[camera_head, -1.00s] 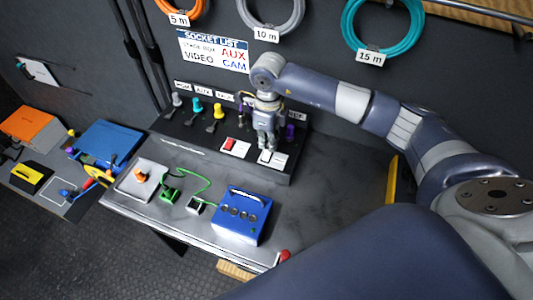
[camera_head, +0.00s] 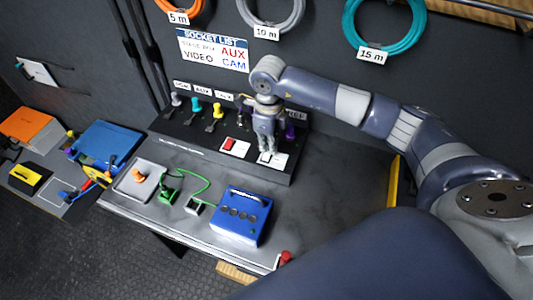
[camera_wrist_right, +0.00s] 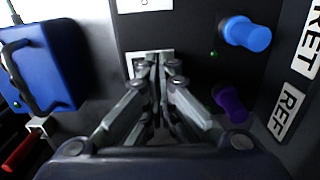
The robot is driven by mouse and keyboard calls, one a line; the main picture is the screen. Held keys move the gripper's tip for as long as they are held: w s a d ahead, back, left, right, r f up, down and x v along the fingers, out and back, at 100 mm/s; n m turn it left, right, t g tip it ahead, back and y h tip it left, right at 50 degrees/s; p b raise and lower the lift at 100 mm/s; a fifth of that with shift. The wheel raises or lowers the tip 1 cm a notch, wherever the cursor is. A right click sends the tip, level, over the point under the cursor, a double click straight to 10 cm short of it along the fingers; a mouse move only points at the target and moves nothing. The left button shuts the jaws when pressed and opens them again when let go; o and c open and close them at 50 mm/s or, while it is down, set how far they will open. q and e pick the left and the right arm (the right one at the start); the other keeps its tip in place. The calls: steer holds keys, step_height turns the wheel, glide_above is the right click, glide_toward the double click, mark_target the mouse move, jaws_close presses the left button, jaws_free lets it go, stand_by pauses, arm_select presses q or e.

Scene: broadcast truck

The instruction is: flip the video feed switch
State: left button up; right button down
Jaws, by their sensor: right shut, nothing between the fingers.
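My right gripper (camera_head: 268,153) is shut and empty, pointing down at the right part of the black console. Its fingertips (camera_wrist_right: 155,62) are at a white switch plate (camera_head: 280,160), which also shows in the right wrist view (camera_wrist_right: 133,68). The fingers hide the middle of this plate, so I cannot tell the switch's position or whether they touch it. A second white plate with a red switch (camera_head: 228,143) is just left of the gripper. No label naming either switch as the video feed is readable. My left gripper is not in view.
Grey, teal and yellow plugs (camera_head: 217,111) stand along the console's back, with a purple one (camera_head: 290,131) close right of my gripper. A blue box (camera_head: 240,216) and a green cable (camera_head: 200,182) are on the bench in front.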

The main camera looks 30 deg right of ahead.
steer(key=shift+f, duration=0.15)
steer(key=shift+r+p, duration=1.95)
steer(key=shift+r, duration=1.65)
steer(key=shift+f, duration=0.1)
